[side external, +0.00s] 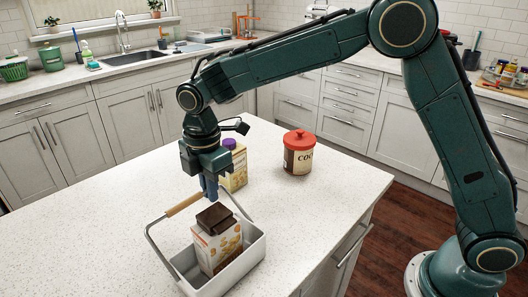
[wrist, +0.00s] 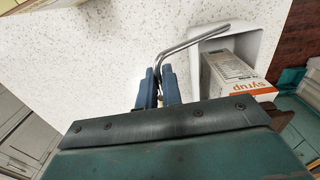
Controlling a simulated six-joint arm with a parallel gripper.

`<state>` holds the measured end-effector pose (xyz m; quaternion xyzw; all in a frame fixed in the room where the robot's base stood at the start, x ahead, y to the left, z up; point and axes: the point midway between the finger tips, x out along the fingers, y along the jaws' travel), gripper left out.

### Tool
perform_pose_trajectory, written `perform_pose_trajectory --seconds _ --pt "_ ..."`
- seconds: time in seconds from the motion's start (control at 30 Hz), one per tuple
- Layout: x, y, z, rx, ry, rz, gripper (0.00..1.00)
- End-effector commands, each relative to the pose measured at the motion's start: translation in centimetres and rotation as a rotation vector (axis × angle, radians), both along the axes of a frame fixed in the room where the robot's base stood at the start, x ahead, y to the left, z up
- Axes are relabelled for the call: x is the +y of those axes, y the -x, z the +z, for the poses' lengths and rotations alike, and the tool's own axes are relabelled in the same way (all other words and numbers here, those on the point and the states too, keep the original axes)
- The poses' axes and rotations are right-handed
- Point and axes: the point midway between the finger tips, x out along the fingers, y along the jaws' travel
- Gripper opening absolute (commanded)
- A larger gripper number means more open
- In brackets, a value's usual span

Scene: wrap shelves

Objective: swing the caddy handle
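The caddy (side external: 256,249) is a light grey open tray on the near part of the white speckled counter. Its metal handle has a wooden grip (side external: 184,205) and leans to the left, away from upright. My gripper (side external: 209,191) points down at the far end of the wooden grip. In the wrist view, the bent metal handle (wrist: 197,39) runs between the blue fingers of my gripper (wrist: 159,88). The fingers are close together, shut on the handle; the exact contact is partly hidden. A carton with a dark brown cap (side external: 217,245) stands in the caddy; its syrup label (wrist: 235,78) shows in the wrist view.
A yellowish carton with a purple cap (side external: 234,165) stands just behind my gripper. A cocoa tin with a red lid (side external: 299,153) stands further right. The counter (side external: 90,235) is clear on the left, and its right edge lies near the caddy.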

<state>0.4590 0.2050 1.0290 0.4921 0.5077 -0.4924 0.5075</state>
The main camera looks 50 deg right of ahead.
Motion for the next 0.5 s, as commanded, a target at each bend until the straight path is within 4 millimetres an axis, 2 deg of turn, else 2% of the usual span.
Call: perform_pose_trajectory --seconds 0.5 --pt "-0.01 0.63 0.87 -0.001 0.0 0.0 0.03"
